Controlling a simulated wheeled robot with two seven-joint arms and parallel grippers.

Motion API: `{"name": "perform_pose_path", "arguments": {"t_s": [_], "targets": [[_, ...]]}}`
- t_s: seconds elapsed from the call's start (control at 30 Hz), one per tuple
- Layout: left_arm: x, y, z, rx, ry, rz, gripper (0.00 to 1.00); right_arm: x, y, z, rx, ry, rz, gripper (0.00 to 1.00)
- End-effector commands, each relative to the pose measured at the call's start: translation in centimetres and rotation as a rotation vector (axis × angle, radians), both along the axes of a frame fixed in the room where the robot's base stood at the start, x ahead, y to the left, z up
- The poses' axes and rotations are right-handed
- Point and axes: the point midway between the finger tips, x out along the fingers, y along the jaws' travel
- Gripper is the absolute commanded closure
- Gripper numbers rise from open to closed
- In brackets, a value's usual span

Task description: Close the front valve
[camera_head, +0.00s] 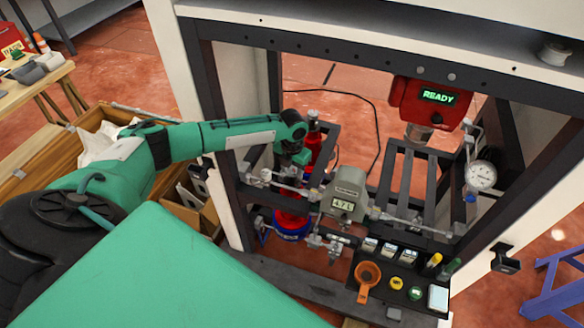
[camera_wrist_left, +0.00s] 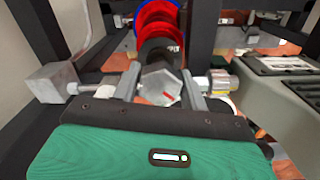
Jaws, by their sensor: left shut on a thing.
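My left gripper (camera_head: 291,168) reaches into the dark frame from the left, over the thin metal pipe line. In the left wrist view the fingers of my left gripper (camera_wrist_left: 160,90) are shut on a grey hexagonal metal piece with a red mark, which looks like the front valve (camera_wrist_left: 158,82). Metal fittings join it on both sides. In the head view the gripper mostly covers this piece, so its handle angle cannot be told there. My right gripper is not in view.
A grey meter (camera_head: 345,195) sits right of the gripper. A red and black cylinder (camera_head: 313,145) stands behind it. A red unit reading READY (camera_head: 424,100) and a round gauge (camera_head: 481,176) are at right. A black tool tray (camera_head: 400,275) lies in front.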

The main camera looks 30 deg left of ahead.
Motion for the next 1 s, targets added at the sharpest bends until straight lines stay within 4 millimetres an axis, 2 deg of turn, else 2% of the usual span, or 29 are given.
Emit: {"name": "perform_pose_path", "arguments": {"t_s": [0.2, 0.3, 0.67, 0.7, 0.77, 0.8, 1.0], "targets": [[-0.07, -0.01, -0.09, 0.0, 0.002, -0.202, 0.83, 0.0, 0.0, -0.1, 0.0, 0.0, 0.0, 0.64], [-0.07, -0.01, -0.08, 0.0, 0.002, -0.25, 0.83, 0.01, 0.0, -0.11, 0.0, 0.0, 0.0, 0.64], [-0.08, -0.01, -0.08, 0.0, 0.002, -0.258, 0.83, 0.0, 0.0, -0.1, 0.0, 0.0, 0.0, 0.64], [-0.08, 0.0, -0.08, 0.0, 0.002, -0.258, 0.54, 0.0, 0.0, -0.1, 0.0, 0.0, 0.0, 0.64], [-0.08, -0.01, -0.08, 0.0, 0.002, -0.258, 0.43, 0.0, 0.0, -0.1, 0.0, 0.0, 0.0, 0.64], [-0.07, -0.01, -0.07, 0.0, 0.002, -0.257, 0.39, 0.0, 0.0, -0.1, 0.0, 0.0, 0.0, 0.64], [-0.04, -0.01, -0.04, 0.0, 0.001, -0.257, 0.39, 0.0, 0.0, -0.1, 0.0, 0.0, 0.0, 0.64]]}}
